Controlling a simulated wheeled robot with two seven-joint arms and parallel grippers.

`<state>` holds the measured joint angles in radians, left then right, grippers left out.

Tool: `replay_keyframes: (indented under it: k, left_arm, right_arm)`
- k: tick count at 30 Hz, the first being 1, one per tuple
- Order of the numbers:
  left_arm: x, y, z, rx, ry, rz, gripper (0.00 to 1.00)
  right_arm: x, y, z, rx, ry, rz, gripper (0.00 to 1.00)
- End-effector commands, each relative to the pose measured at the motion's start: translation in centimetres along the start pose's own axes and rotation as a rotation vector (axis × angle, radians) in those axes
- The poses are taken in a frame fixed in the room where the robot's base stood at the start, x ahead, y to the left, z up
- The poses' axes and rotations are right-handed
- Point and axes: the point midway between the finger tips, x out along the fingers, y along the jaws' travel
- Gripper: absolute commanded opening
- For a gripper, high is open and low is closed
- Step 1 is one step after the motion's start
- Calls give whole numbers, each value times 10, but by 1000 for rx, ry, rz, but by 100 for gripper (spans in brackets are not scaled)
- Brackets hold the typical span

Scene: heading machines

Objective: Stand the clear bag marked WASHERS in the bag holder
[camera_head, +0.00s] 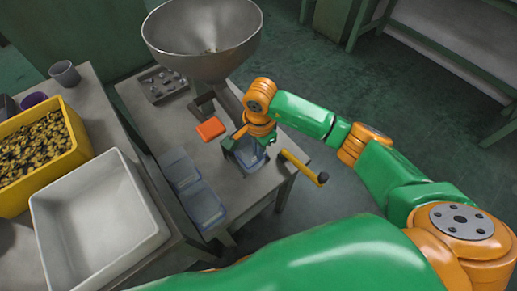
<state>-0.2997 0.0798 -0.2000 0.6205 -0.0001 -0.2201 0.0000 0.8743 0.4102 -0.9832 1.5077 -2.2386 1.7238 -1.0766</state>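The orange wrist of my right arm reaches over the grey table, and my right gripper (240,141) points down at its end. A bluish see-through bag-like thing (250,155) is directly below the gripper, near the table's right front corner. It overlaps the fingers, and I cannot tell whether they are closed on it. Two flat, bluish, clear-looking pieces (181,170) (204,206) lie along the table's left front edge. No WASHERS marking can be read on any of them. I cannot make out the bag holder for certain. My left gripper is not in view.
A large metal funnel (203,35) stands over the table (225,178). An orange-red block (211,128), a tray of small parts (162,84) and a yellow lever (303,167) are nearby. At left are an empty white bin (97,218) and a full yellow bin (77,151).

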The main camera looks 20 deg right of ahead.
Motion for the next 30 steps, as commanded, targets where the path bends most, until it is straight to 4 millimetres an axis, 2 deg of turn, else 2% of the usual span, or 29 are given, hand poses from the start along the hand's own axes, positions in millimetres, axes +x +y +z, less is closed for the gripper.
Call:
replay_keyframes:
  k: [3, 6, 7, 14, 17, 18, 20, 30]
  left_arm:
    - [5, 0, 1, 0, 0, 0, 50]
    - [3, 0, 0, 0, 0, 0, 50]
    - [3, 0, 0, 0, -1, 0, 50]
    - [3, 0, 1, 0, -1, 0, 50]
    - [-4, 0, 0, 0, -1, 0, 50]
    - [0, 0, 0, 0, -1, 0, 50]
    - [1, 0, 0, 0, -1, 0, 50]
    - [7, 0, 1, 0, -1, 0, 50]
  right_arm:
    - [5, 0, 0, 0, 1, 0, 0]
    - [2, 0, 0, 0, 1, 0, 29]
    - [2, 0, 0, 0, 1, 0, 32]
    - [2, 0, 0, 1, 0, 0, 32]
    - [-4, 0, 0, 1, -1, 1, 32]
    - [-6, 0, 0, 1, 1, -2, 32]
    - [-16, -1, 0, 0, 0, -4, 32]
    - [-98, -1, 0, 0, 3, -5, 32]
